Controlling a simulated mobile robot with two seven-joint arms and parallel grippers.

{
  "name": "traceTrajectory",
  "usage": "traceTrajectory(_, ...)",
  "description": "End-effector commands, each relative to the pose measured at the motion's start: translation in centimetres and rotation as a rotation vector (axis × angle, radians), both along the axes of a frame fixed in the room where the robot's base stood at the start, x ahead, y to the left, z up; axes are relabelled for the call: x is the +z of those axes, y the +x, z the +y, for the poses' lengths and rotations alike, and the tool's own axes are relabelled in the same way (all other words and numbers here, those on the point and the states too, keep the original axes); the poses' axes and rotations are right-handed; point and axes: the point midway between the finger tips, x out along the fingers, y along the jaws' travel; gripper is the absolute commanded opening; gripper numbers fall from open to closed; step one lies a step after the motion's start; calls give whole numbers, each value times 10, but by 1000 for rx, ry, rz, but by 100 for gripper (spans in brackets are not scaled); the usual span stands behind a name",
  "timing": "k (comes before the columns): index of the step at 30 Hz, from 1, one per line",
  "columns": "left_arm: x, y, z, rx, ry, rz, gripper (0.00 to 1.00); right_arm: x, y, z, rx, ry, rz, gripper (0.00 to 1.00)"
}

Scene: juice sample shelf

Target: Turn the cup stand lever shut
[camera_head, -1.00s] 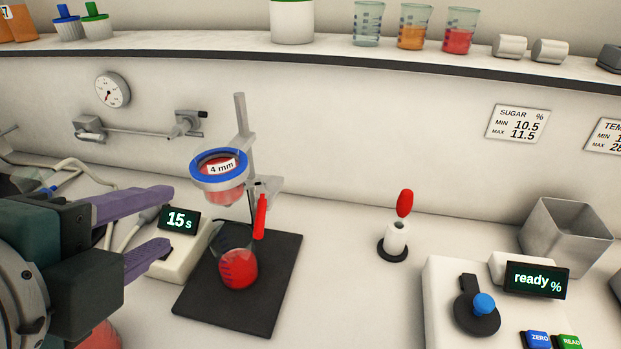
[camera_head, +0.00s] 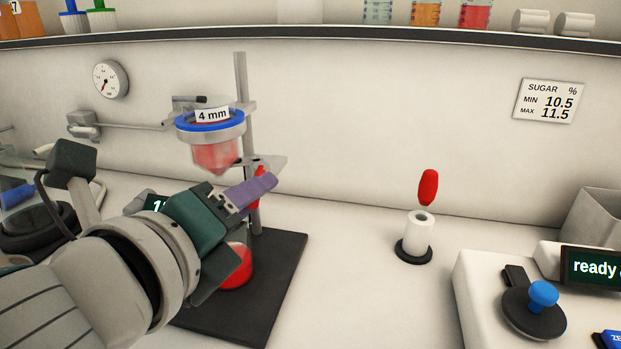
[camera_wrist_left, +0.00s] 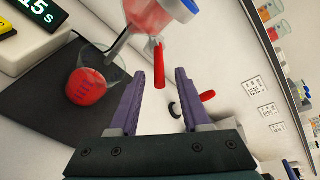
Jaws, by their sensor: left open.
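The cup stand's blue-rimmed cup (camera_head: 211,123), marked 4 mm, is held on a metal post (camera_head: 240,90) with red liquid in it. The red lever (camera_head: 260,173) below the cup is mostly hidden by my left gripper in the head view. In the left wrist view the lever (camera_wrist_left: 160,66) hangs beyond and between the open fingers, apart from them. My left gripper (camera_head: 262,184) is open, its purple fingers close to the lever; it also shows in the wrist view (camera_wrist_left: 158,92). A beaker (camera_head: 238,268) with red liquid stands below the cup. My right gripper is not in view.
The stand rests on a black base plate (camera_head: 275,262). A timer (camera_wrist_left: 40,12) is beside it. Bench between stand and holder is clear.

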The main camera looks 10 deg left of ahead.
Motion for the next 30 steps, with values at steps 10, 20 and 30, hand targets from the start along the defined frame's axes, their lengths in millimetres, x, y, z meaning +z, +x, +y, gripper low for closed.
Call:
traceTrajectory(10,-6,20,-1,1,-2,0,47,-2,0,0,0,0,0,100)
traceTrajectory(20,-6,19,-1,0,-2,2,27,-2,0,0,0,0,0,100)
traceTrajectory(30,-6,19,-1,0,-2,2,0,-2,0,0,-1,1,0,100)
